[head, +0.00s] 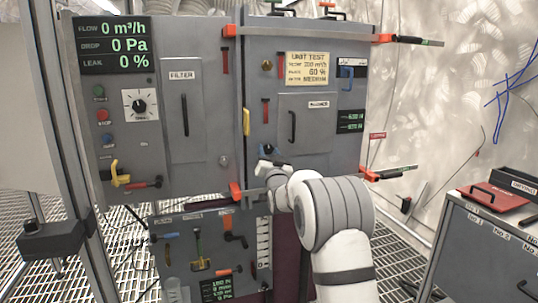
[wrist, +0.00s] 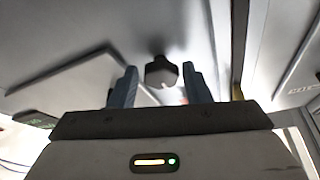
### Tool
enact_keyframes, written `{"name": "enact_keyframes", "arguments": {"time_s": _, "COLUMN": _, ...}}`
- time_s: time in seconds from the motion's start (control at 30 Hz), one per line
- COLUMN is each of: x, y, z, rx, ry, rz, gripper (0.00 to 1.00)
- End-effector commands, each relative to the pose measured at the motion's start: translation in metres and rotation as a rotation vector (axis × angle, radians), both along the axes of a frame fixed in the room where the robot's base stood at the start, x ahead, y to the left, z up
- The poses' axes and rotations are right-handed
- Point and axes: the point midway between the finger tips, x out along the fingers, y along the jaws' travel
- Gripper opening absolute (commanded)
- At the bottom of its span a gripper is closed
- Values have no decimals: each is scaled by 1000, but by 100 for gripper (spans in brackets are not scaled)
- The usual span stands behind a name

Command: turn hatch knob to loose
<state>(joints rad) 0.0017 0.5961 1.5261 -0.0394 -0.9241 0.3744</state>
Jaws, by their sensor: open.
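A dark knob (wrist: 162,74) with a pale mark on its lower edge stands out from the grey panel in the wrist view. My gripper (wrist: 159,72) is open, with one blue-grey finger on either side of the knob in the picture. I see a gap on both sides, and cannot tell whether the knob is fully between the fingers or just beyond them. In the head view my gripper (head: 263,166) is at the lower left of the right-hand grey door (head: 300,150), just below a small dark-blue knob (head: 268,149). No loose or tight label is readable.
The left cabinet carries a FILTER door (head: 184,110), a black dial (head: 140,105) and a yellow handle (head: 117,175). Red-and-black clamps (head: 390,172) stick out at the door's corners.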

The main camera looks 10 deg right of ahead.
Motion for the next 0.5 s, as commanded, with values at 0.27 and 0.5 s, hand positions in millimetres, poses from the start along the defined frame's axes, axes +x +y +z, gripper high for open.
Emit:
{"name": "enact_keyframes", "arguments": {"time_s": 0.27, "x": 0, "y": 0, "z": 0, "rx": 0, "ry": 0, "rz": 0, "gripper": 38}}
{"name": "enact_keyframes", "arguments": {"time_s": 0.5, "x": 0, "y": 0, "z": 0, "rx": 0, "ry": 0, "rz": 0, "gripper": 18}}
